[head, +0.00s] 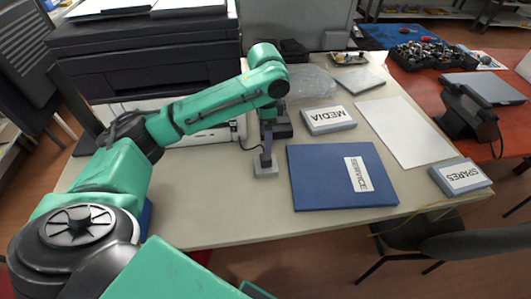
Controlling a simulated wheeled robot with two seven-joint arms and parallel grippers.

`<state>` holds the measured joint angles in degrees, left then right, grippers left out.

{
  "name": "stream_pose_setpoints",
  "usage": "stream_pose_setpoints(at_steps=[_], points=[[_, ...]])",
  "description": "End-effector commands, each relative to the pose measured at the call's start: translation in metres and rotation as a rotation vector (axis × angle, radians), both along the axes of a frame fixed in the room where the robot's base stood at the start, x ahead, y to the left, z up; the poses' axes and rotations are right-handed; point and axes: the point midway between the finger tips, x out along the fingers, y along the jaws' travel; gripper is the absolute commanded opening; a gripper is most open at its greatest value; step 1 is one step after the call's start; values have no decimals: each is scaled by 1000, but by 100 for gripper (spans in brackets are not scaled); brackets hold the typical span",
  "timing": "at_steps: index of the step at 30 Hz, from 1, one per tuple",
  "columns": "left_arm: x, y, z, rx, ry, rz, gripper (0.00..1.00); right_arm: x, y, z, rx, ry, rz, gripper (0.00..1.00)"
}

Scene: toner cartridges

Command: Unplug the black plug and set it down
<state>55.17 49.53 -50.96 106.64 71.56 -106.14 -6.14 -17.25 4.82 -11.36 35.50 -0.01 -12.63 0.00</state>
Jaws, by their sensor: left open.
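My left arm reaches in from the left, and my left gripper (266,160) points down over the table beside the printer. Its jaws are open, close above a small light grey block (265,172) on the table. I cannot tell whether the fingers touch the block. A thin black cable (241,138) runs from the printer's side down toward the gripper. The black plug cannot be made out; the gripper covers the spot where the cable leads. My right gripper is out of view.
A black and white printer (150,65) stands to the left. A blue SERVICE folder (320,180), a MEDIA box (328,119), a white sheet (402,130) and a SPARES box (461,177) lie to the right. Bare table (240,225) shows in front.

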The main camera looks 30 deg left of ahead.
Motion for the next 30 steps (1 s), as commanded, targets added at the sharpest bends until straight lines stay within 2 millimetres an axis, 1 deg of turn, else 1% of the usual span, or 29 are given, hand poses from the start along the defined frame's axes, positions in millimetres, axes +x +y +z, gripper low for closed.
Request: stream_pose_setpoints(at_steps=[1, 6, 10, 12, 15, 22, 23, 24, 26, 27, 28, 29, 30], points=[[-1, 1, -13, 1, 5, 0, 80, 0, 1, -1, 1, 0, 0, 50], [-1, 1, -55, 1, 5, 0, 80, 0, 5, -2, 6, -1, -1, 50], [-1, 0, -81, 0, 3, 1, 80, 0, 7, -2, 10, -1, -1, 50], [0, 0, -90, 2, 1, 0, 80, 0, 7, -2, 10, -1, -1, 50], [0, 0, -96, 1, 1, 0, 80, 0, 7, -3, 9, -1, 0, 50], [0, 0, -97, 1, 0, 0, 80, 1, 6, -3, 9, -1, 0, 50], [0, 0, -97, 1, 0, 0, 69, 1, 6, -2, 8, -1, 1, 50], [0, 0, -97, 1, 0, 0, 53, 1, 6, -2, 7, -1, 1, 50], [0, 0, -97, 1, -1, 0, 30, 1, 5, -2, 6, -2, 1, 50], [0, 0, -97, 1, -1, 0, 15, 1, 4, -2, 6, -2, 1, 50], [0, 0, -97, 1, -1, 0, 4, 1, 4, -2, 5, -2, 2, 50], [0, 0, -97, 1, -1, 0, 0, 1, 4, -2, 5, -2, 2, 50], [0, 0, -96, 1, -1, 0, 37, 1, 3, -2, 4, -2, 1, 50]])
